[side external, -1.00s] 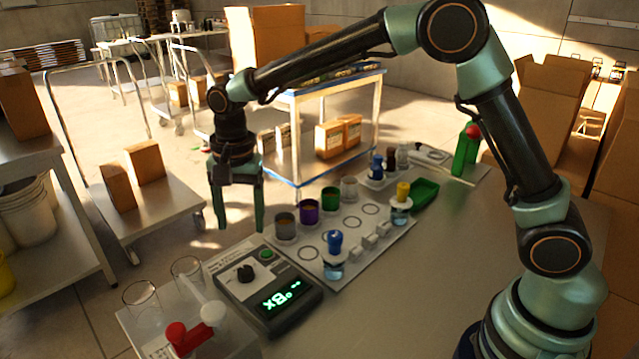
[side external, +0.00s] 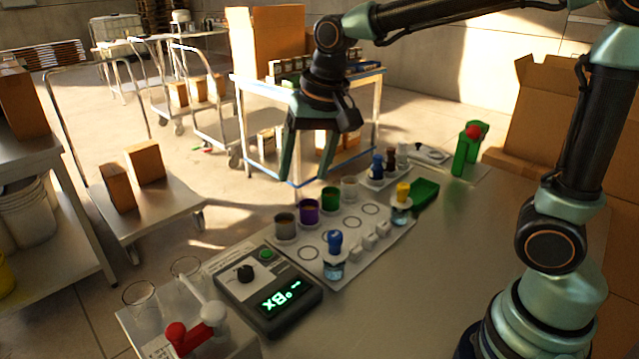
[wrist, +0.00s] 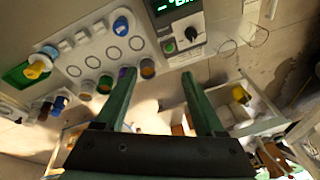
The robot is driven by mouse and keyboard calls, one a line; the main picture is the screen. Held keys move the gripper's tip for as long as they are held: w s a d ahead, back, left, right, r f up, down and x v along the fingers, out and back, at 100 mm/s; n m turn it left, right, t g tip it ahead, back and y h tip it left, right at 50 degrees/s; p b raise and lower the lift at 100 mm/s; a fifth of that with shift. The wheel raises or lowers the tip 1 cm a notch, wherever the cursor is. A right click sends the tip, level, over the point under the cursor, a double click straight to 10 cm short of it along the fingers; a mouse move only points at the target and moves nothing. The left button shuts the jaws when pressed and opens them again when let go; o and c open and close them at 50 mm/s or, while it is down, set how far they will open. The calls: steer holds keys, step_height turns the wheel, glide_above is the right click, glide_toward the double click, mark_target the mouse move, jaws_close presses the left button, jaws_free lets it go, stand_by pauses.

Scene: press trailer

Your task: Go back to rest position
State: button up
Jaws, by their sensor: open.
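My gripper (side external: 311,172) hangs in the air, pointing down, its two green fingers spread apart with nothing between them. In the side view it shows in front of the blue-edged cart, above and behind the row of cups. In the wrist view my gripper (wrist: 157,75) is also open and empty. The grey device with a lit green display (side external: 268,290) stands on the table, clear of the fingers. The white tray (side external: 352,265) beside it holds coloured cups and small bottles, none touched by my gripper.
A blue-capped bottle (side external: 335,255) and a yellow-capped bottle (side external: 401,205) stand on the tray. A green bottle with a red top (side external: 467,150) stands at the back right. A stand with red and white handles (side external: 190,335) is at the front left. The table's right side is clear.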

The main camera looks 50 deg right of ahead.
steer(key=s+d+n+t, duration=0.2)
steer(key=s+d+n, duration=0.3)
steer(key=s, duration=0.5)
steer(key=shift+d+t+h, duration=0.3)
steer(key=shift+d, duration=0.7)
